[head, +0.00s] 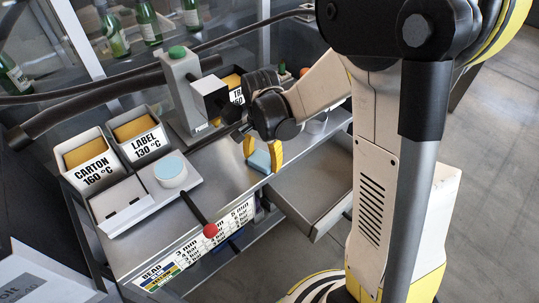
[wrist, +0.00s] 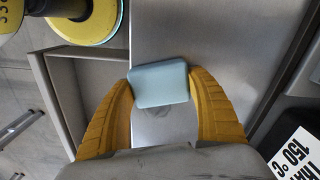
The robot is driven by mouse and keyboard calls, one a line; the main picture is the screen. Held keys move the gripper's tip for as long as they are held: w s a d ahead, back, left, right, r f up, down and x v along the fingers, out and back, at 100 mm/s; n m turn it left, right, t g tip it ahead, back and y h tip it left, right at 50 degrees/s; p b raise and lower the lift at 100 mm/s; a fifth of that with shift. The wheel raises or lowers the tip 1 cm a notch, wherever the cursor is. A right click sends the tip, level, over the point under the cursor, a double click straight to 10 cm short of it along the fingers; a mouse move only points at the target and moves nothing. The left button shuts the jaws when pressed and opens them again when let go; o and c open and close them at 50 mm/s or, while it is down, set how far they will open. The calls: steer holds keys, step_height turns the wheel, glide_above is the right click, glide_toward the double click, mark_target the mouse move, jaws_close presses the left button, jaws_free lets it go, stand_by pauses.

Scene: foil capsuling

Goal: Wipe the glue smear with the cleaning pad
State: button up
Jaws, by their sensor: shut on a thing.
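My gripper (head: 262,156) has two yellow fingers pointing down near the front edge of the grey steel bench (head: 225,165). It is shut on a pale blue cleaning pad (head: 260,162). In the wrist view the pad (wrist: 158,84) sits between the fingertips, over the bare steel near the bench edge. I cannot tell whether the pad touches the steel. A small darker mark (wrist: 162,112) shows on the steel just below the pad in the wrist view; I cannot tell whether it is the glue smear. The smear is not clear in the head view.
An open drawer (head: 312,192) juts out below the bench front. A red-knobbed lever (head: 210,230) and a round blue-topped piece (head: 171,169) are to the left. Bins marked CARTON (head: 92,160) and LABEL (head: 139,134) stand behind. A green-topped grey post (head: 182,90) stands behind my gripper.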

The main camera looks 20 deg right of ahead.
steer(key=shift+a, duration=0.1)
steer(key=shift+r+p, duration=2.25)
steer(key=shift+r, duration=0.75)
steer(key=shift+r, duration=0.1)
steer(key=shift+r+p, duration=1.1)
steer(key=shift+r, duration=0.4)
steer(key=shift+f, duration=0.1)
steer(key=shift+f, duration=0.15)
step_height(320, 180, down, 7)
steer(key=b, duration=0.6)
steer(key=shift+f+b, duration=0.8)
steer(key=shift+f, duration=0.1)
